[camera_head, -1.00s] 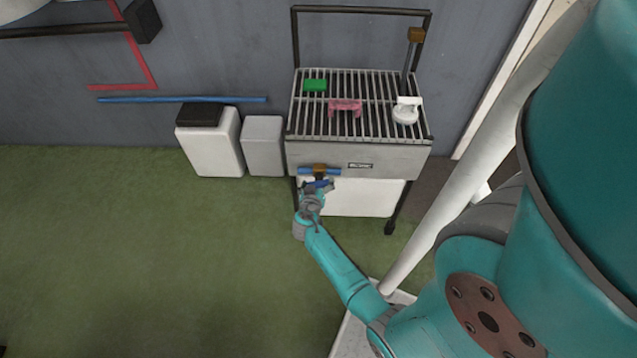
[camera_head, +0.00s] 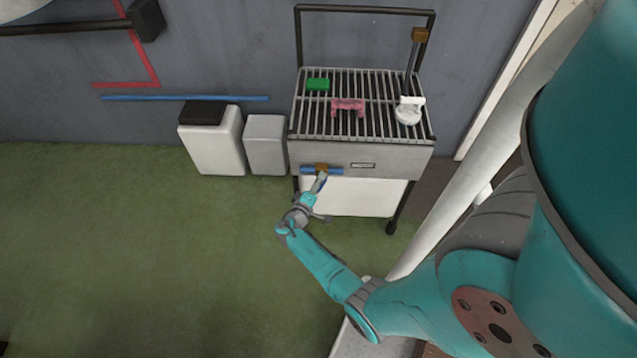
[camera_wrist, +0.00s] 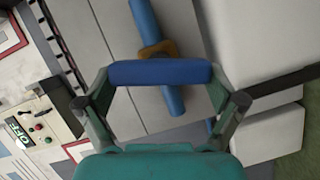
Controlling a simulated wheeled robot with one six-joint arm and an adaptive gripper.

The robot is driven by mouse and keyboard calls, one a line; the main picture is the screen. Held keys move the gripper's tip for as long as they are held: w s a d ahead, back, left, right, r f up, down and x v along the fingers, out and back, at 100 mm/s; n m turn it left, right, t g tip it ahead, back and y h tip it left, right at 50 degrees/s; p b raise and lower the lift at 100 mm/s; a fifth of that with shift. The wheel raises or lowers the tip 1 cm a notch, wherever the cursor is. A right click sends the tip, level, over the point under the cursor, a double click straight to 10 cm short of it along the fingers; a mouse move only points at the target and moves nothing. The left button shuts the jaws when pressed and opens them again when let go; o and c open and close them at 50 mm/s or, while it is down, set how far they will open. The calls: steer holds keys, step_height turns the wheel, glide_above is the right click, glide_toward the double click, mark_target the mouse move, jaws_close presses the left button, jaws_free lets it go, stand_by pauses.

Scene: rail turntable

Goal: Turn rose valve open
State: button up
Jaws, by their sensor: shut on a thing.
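The only rose-coloured thing I make out is a pink piece (camera_head: 347,105) on the slatted top of the cart (camera_head: 363,160); whether it is a valve, I cannot tell. My gripper (camera_head: 312,196) is low at the cart's front, away from the pink piece. In the wrist view my gripper (camera_wrist: 160,88) is shut on a short blue bar (camera_wrist: 160,72), which spans between its fingers. Beyond it is another blue bar (camera_wrist: 144,18) with a brown bracket (camera_wrist: 155,48); these show on the cart's front in the head view. The pink piece is hidden from the wrist view.
A green block (camera_head: 318,84) and a white fitting (camera_head: 408,112) are also on the slats. Two bins, one white with a black lid (camera_head: 216,145) and one grey (camera_head: 266,143), stand left of the cart. The green floor (camera_head: 120,250) is clear at left.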

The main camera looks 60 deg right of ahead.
steer(key=shift+f+n+h, duration=0.2)
steer(key=shift+n+h, duration=0.4)
steer(key=shift+n, duration=0.8)
steer(key=o, duration=0.8)
steer(key=shift+a, duration=0.15)
steer(key=a, duration=1.2)
steer(key=shift+f, duration=0.1)
